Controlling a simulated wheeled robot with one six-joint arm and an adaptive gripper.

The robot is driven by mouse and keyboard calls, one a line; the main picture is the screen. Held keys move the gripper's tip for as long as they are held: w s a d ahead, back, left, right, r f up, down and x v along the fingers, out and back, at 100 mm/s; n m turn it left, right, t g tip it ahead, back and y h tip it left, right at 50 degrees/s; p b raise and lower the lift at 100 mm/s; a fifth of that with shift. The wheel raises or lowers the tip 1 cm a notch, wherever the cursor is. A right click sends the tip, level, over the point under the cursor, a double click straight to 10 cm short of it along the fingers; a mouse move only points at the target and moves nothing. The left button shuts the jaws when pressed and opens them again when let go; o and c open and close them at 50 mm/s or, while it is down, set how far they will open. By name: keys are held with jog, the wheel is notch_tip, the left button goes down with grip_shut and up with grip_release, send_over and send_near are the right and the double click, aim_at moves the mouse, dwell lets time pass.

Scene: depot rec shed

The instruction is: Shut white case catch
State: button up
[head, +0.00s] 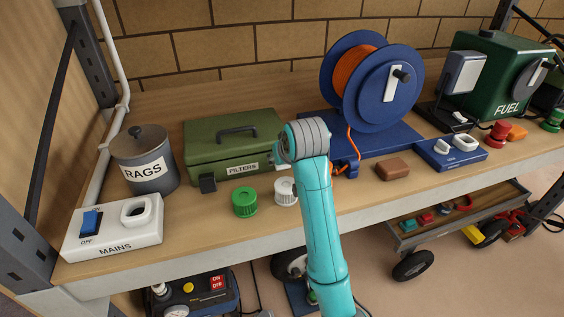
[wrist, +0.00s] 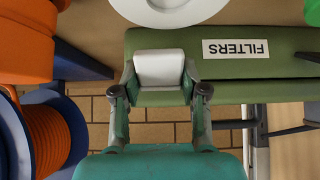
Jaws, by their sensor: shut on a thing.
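The green case (head: 225,150) labelled FILTERS stands on the shelf with its lid down and a dark handle on top. Its white catch (wrist: 160,68) is at the case's front edge in the wrist view, which shows the case upside down. My gripper (wrist: 160,80) is shut on the white catch, one finger on each side. How far the white catch is turned is unclear.
A green cap (head: 244,202) and a white cap (head: 286,191) stand just in front of the case. The blue cable reel (head: 375,85) is close on the right. A RAGS pot (head: 145,160) and MAINS switch box (head: 115,226) are left. Bare shelf lies along the front edge.

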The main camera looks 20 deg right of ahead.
jog(key=shift+w+r+g, duration=0.15)
jog(key=shift+w+g, duration=0.05)
jog(key=shift+g, duration=0.4)
jog(key=shift+w+r+g, duration=0.1)
jog(key=shift+w+g, duration=0.1)
jog(key=shift+g, duration=0.4)
jog(key=o, duration=1.2)
jog(key=shift+c, duration=0.2)
